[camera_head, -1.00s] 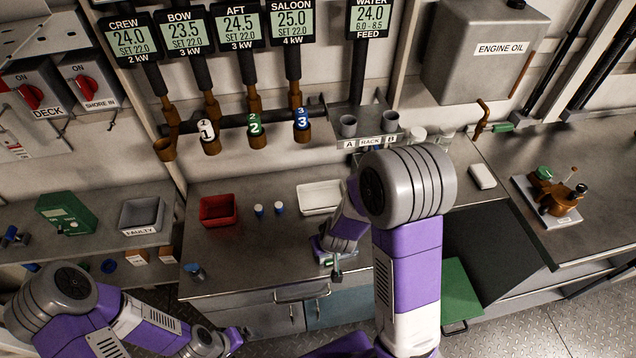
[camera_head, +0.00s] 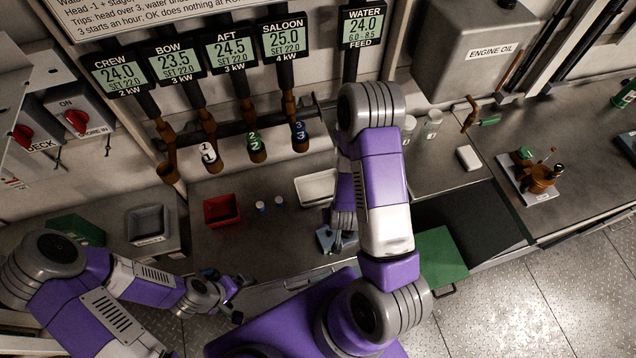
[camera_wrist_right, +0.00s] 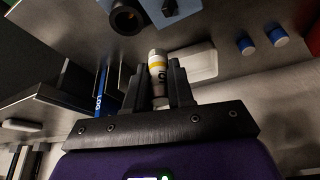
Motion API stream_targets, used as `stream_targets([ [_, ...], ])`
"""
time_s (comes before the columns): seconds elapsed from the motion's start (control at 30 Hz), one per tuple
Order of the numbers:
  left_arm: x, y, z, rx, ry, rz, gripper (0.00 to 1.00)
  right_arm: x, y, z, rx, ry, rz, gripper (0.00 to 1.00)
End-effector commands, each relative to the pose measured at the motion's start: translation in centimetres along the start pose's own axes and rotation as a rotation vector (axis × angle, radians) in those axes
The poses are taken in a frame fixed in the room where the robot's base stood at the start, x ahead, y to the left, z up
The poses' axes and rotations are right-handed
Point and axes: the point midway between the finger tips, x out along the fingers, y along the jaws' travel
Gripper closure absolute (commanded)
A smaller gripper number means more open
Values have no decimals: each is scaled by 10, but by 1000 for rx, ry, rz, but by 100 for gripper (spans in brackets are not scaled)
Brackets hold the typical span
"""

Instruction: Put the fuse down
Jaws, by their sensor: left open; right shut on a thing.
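The fuse (camera_wrist_right: 157,72), a pale cylinder with a yellow band, stands between the fingers of my right gripper (camera_wrist_right: 164,85), which is shut on it. In the head view my right gripper (camera_head: 336,240) is near the front of the middle bench, partly hidden by my own arm; the fuse cannot be made out there. The white tray (camera_head: 314,188) lies just behind it, and in the right wrist view the tray (camera_wrist_right: 196,66) shows beyond the fuse. My left gripper (camera_head: 236,297) is open and empty, in front of the bench's front edge.
Two small white cylinders with blue ends (camera_head: 260,206) stand between the red tray (camera_head: 221,210) and the white tray. A grey tray (camera_head: 148,224) is on the left bench. Numbered hanging holders (camera_head: 254,146) are above the bench. A green panel (camera_head: 438,256) lies right of my arm.

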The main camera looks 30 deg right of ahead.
Motion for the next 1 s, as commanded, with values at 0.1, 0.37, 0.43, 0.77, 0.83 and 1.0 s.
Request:
stream_targets([
  [0.1,26,-10,-1,-1,-1,0,0,11,-4,-9,2,7,-5,100],
  [0.37,62,-24,-3,0,0,0,0,18,-6,-26,-10,8,10,100],
  [0.43,72,-27,-3,0,0,0,0,19,-6,-30,-10,9,10,100],
  [0.77,84,-32,-4,0,1,0,0,28,-19,-72,3,1,-7,100],
  [0.83,82,-31,-4,0,1,0,0,34,-23,-87,3,1,-6,100],
  [1.0,77,-29,-4,0,1,0,0,50,-31,-123,3,1,-5,100],
])
